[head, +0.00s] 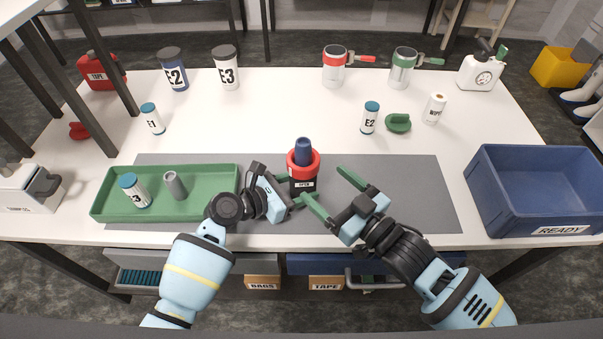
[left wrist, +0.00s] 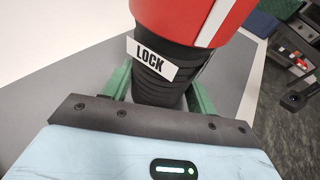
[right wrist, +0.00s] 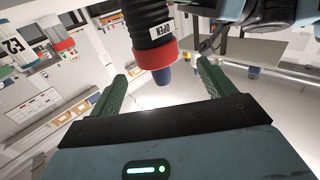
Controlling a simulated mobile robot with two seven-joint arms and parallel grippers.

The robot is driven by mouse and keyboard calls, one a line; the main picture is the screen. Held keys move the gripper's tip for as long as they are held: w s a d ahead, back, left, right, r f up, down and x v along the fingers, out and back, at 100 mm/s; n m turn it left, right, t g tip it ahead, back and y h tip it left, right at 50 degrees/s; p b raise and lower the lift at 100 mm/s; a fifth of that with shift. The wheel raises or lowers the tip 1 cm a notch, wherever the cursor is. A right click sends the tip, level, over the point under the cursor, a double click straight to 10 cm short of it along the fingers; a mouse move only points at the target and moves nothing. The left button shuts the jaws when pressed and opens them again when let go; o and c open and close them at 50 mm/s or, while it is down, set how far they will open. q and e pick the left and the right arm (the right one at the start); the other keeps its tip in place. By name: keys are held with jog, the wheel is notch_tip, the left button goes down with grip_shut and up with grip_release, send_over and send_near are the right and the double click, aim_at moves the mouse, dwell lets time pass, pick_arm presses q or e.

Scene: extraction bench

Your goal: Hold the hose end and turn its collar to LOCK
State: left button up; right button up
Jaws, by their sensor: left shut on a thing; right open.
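The hose end stands upright over the grey mat, with a black ribbed body (head: 301,188), a red collar (head: 314,164) and a blue tip (head: 303,146). My left gripper (head: 291,192) is shut on the black body below the collar. My right gripper (head: 332,190) is open, just right of the hose end, apart from it. In the right wrist view the collar (right wrist: 156,54) lies beyond the open fingers, towards the left one. I cannot tell whether the base touches the mat.
A green tray (head: 220,207) with an E3 bottle (head: 134,190) and a grey cylinder (head: 175,186) is at left. A blue READY crate (head: 480,180) is at right. Bottles and cans stand along the back. The grey mat (head: 425,200) is clear at right.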

jog(key=shift+w+a+r+n+g+y, duration=0.2)
jog(key=shift+n+g+y, duration=0.1)
jog(key=shift+n+y, duration=0.15)
jog(key=shift+w+a+r+n+g+y, duration=0.15)
jog(key=shift+n+g+y, duration=0.2)
jog(key=shift+y, duration=0.2)
jog(key=shift+w+r+n+g+y, duration=0.1)
jog(key=shift+w+n+g+y, duration=0.05)
jog(key=shift+n+g+y, duration=0.3)
jog(key=shift+w+d+n+g+y, duration=0.25)
jog(key=shift+n+g+y, duration=0.35)
jog(key=shift+g, duration=0.3)
jog(key=d+g, duration=0.1)
jog(key=w+d+f+g, duration=0.1)
jog(key=d+n, duration=0.1)
jog(key=d, duration=0.1)
jog(key=shift+w+f+g, duration=0.15)
jog(key=shift+w+g, duration=0.2)
jog(key=shift+g, duration=0.05)
jog(key=shift+a, duration=0.1)
